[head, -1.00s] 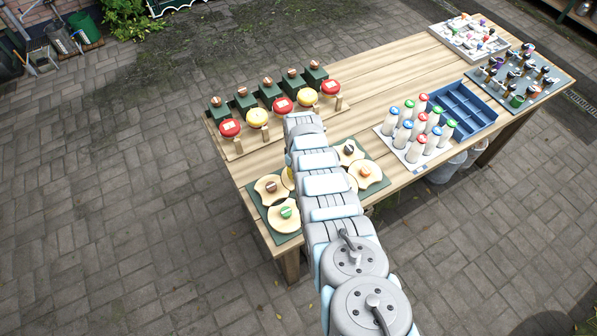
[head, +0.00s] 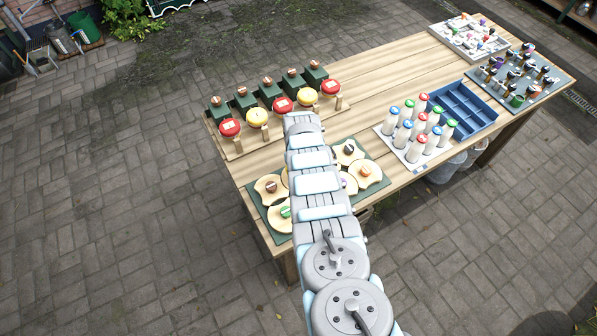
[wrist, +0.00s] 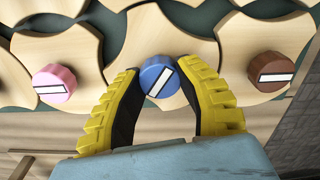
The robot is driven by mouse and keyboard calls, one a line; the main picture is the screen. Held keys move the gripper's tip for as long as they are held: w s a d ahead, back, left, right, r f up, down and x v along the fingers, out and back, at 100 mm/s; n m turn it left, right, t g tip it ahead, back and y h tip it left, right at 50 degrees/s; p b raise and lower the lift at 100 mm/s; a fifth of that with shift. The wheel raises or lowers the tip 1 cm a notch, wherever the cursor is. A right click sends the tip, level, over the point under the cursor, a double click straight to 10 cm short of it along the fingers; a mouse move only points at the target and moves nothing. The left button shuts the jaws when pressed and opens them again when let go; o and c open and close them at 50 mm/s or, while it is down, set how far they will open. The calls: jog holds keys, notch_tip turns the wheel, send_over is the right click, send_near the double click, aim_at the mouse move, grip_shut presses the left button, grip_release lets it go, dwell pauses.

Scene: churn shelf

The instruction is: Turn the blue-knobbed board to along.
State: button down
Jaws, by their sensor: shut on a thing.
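The blue-knobbed board (wrist: 145,30) is pale wood with curved-in sides. It shows in the wrist view at the top middle, partly cut off and partly behind my fingers. Its blue knob (wrist: 160,77) carries a white bar that leans from lower left to upper right. My gripper (wrist: 161,82) has its yellow-and-black fingers on both sides of the knob and is shut on it. In the head view my arm hides this board and the gripper.
Close beside it are a pink-knobbed board (wrist: 53,82) and a brown-knobbed board (wrist: 272,72), on a dark green panel (wrist: 119,32). Beyond on the table stand red and yellow round-topped pieces (head: 283,105), white bottles (head: 416,148) and a blue crate (head: 493,116).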

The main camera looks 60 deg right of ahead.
jog(key=m+b, duration=0.1)
jog(key=m, duration=0.2)
jog(key=shift+f, duration=0.15)
jog(key=m+b, duration=0.2)
jog(key=m, duration=0.1)
jog(key=shift+f, duration=0.1)
jog(key=m+b, duration=0.2)
jog(key=m, duration=0.1)
jog(key=shift+m+b, duration=0.35)
jog(key=shift+m, duration=0.05)
jog(key=shift+m+b, duration=0.4)
jog(key=shift+m, duration=0.2)
jog(key=shift+r, duration=0.2)
jog(key=c, duration=0.6)
grip_release()
jog(key=shift+r, duration=0.15)
